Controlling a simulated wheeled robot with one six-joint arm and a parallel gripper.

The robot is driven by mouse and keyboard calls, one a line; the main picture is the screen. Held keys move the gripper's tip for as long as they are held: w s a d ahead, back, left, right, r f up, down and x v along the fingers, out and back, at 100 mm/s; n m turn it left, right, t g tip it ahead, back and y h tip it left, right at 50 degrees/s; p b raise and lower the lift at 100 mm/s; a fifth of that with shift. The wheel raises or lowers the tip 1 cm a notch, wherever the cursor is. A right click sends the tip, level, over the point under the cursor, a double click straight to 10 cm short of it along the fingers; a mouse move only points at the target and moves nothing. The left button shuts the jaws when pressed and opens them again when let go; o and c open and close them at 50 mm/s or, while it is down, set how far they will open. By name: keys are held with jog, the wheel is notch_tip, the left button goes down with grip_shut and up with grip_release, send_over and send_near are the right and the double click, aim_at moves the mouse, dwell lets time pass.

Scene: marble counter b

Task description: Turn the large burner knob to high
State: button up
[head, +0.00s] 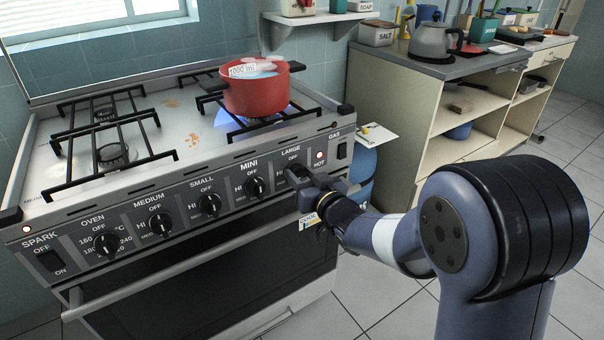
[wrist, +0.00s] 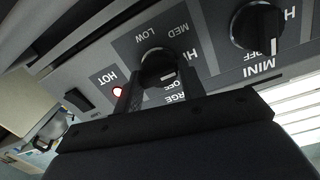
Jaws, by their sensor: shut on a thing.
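The large burner knob (wrist: 157,66) is a round black knob on the stove's front panel, labelled LARGE, with OFF, HI, MED and LOW around it. In the wrist view its white mark seems to point between OFF and HI. My gripper (wrist: 158,82) is shut on the knob, one finger on each side. In the head view my gripper (head: 303,181) reaches the panel's right part and mostly hides the knob.
The mini knob (head: 256,187) sits just left of my gripper, with several other knobs further left. A red HOT light (head: 319,155) is lit beside the large knob. The oven handle (head: 180,262) runs below. Open floor lies to the right.

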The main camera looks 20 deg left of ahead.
jog(key=shift+s+f, duration=0.1)
dwell(0.3)
jog(key=o, duration=1)
jog(key=p+v, duration=0.1)
jog(key=v, duration=0.9)
jog(key=shift+s+d, duration=0.25)
jog(key=b+x, duration=0.1)
jog(key=x, duration=1)
jog(key=shift+d, duration=0.1)
